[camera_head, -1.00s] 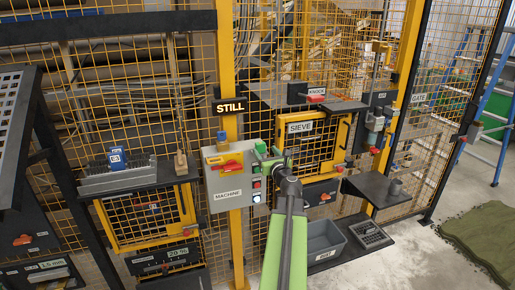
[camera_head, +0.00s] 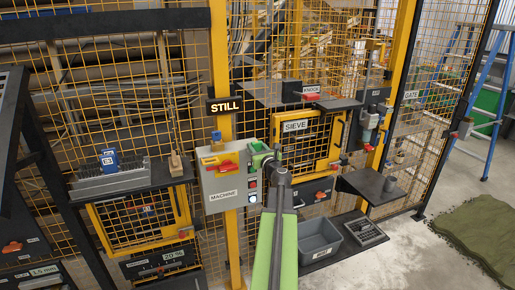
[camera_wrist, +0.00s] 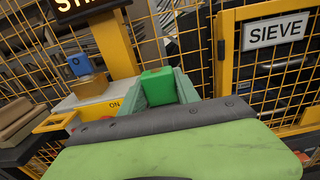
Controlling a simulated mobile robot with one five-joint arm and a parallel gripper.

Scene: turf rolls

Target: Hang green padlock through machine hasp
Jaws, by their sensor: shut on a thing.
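The green padlock (camera_wrist: 158,86) is held between the fingers of my gripper (camera_wrist: 160,92); its body shows and its shackle is hidden. In the head view my gripper (camera_head: 263,158) is at the upper right of the grey machine box (camera_head: 222,196), and the padlock is a small green patch (camera_head: 258,147). The box bears a red handle (camera_head: 228,166) and a yellow part (camera_head: 209,160) that looks like the hasp. In the wrist view a yellow loop (camera_wrist: 52,122) lies left of the padlock, apart from it.
A blue padlock (camera_head: 216,136) with a brass-coloured part stands above the box, by the yellow post (camera_head: 222,70). The sieve door (camera_head: 300,140) is to the right. A shelf (camera_head: 130,180) is to the left. A grey bin (camera_head: 320,238) sits low at right.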

